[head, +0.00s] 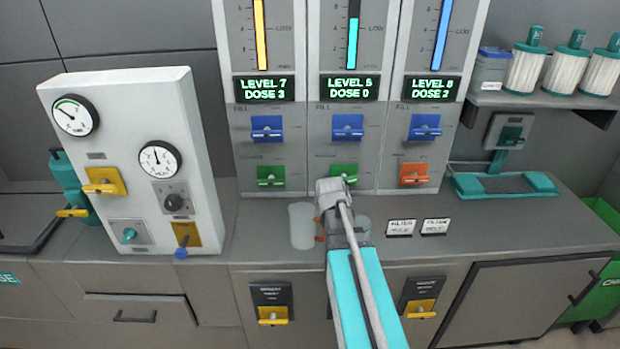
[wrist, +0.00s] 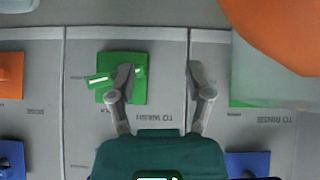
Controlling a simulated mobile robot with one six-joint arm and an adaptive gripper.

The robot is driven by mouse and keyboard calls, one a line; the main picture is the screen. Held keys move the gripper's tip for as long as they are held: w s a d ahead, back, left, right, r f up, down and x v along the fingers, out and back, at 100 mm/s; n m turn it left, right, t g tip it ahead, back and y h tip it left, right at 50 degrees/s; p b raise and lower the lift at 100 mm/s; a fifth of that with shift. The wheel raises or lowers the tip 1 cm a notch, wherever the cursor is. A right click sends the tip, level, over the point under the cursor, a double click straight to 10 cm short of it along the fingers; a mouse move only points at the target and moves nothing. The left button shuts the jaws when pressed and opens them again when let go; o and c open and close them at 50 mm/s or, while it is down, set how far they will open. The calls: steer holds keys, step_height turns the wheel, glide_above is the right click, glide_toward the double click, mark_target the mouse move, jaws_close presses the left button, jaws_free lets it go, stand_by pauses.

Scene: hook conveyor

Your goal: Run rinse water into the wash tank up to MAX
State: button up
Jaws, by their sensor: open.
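My gripper (head: 330,194) is open in front of the middle column of the grey panel, at the green valve (head: 345,173), partly hiding it. In the wrist view, which is upside down, the left finger of my gripper (wrist: 160,80) overlaps the slightly tilted handle of the green valve (wrist: 102,81); I cannot tell if they touch. "TO WASH" is printed by this valve. The middle display (head: 350,87) appears to read LEVEL 5, DOSE 0, under a teal level gauge (head: 352,45). No tank is clearly labelled wash.
The left column has another green valve (head: 271,176); the right has an orange one (head: 414,174). Blue fill valves sit above, including the middle one (head: 347,127). A white gauge box (head: 130,160) stands left. An orange shape (wrist: 275,40) fills the wrist view's top right corner.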

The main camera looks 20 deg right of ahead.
steer(key=w+a+r+n+g+h+p, duration=0.1)
steer(key=w+a+r+n+h+p, duration=0.1)
steer(key=w+a+r+h+p, duration=0.1)
steer(key=shift+w+a+r+h, duration=0.4)
steer(key=shift+w+r+h, duration=0.6)
steer(key=shift+r, duration=0.7)
steer(key=shift+s, duration=0.25)
